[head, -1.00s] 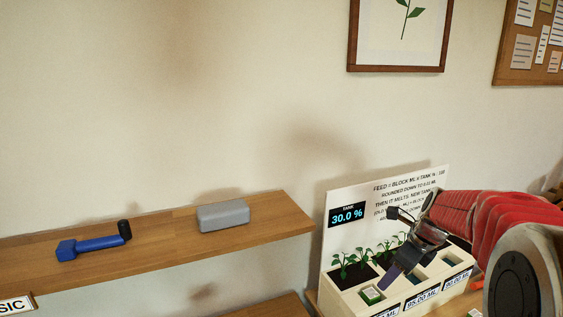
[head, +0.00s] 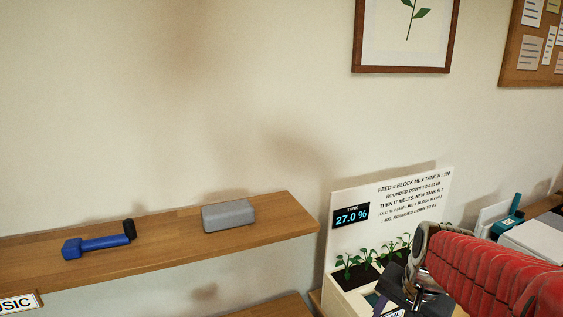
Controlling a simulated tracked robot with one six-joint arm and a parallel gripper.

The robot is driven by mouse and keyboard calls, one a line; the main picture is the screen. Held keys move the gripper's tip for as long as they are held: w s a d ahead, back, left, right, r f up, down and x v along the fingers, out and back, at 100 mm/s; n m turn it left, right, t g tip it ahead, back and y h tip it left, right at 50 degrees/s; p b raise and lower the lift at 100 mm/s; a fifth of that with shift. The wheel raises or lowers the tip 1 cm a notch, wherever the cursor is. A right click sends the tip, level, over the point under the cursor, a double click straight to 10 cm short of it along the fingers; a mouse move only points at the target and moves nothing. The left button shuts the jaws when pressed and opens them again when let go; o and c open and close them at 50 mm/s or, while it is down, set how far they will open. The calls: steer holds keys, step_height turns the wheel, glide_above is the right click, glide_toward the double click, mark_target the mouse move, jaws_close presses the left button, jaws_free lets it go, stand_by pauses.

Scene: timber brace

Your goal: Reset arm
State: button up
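My gripper (head: 398,292) is at the lower right of the head view, at the end of my red-sleeved arm. It is over the front of a cream planter box (head: 340,302) with small green plants (head: 358,266). Its dark fingers are partly hidden by my own wrist, and I cannot tell whether they are open or hold anything. The box's right compartments are hidden behind my arm. A sign board (head: 337,247) stands behind the box, and its tank display (head: 351,216) reads 27.0 %.
A wooden shelf (head: 170,255) on the left carries a blue tool-like object (head: 97,244) and a grey block (head: 228,214). A white box (head: 535,238) and a teal object (head: 508,222) are at the right, beyond my arm. A framed plant picture (head: 403,35) hangs above.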

steer(key=s+a+r+n+t, duration=0.1)
steer(key=s+a+r+n, duration=0.1)
steer(key=s+a+n, duration=0.2)
steer(key=s+a+r+n+t, duration=0.1)
steer(key=s+a+r+n, duration=0.2)
steer(key=s, duration=0.5)
steer(key=shift+a+n+t, duration=0.35)
steer(key=shift+n+t, duration=0.05)
steer(key=shift+n, duration=0.3)
steer(key=shift+c, duration=0.6)
